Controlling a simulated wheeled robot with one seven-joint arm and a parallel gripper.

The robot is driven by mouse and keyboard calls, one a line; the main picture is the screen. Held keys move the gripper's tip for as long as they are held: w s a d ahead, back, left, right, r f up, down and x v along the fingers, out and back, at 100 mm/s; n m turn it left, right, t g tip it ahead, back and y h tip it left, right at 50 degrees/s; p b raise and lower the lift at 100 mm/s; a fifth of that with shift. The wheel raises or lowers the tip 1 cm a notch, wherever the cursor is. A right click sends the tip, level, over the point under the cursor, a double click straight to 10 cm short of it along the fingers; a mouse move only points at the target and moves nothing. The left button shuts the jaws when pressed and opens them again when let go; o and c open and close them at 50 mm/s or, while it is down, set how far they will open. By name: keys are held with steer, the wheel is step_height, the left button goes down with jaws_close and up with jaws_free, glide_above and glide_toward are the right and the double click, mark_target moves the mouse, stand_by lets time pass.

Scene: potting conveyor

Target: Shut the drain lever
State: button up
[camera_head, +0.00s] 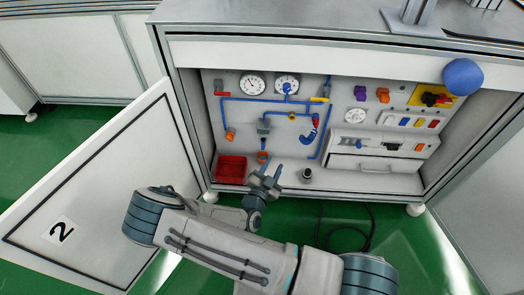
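The open cabinet holds blue pipework (255,101) on a white back panel. Small coloured levers or fittings sit along it: a red one (219,94) at upper left, a yellow one (319,100) at upper right, an orange one (230,135) at left and another orange one (262,157) low down. The low orange one is at the bottom of the pipe beneath a grey valve body; I cannot tell for certain which is the drain lever. My gripper (268,174) is just below and right of the low orange fitting. Its two fingers look apart, with nothing seen between them.
A red bin (231,169) stands on the cabinet floor left of my gripper, and a small dark cup (307,175) right of it. The door (95,190) marked 2 is swung open at left. A blue ball (463,76) sits at the upper right edge. A black cable (350,235) lies on the green floor.

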steer(key=a+f+n+t+y, duration=0.1)
steer(key=a+f+n+y, duration=0.4)
steer(key=n, duration=0.4)
steer(key=y+b, duration=0.1)
steer(key=b, duration=0.4)
glide_toward(263, 143)
steer(key=w, duration=0.6)
steer(key=shift+w+f, duration=0.3)
steer(key=shift+w+r, duration=0.15)
steer(key=shift+w, duration=0.65)
steer(key=shift+c, duration=0.3)
jaws_close()
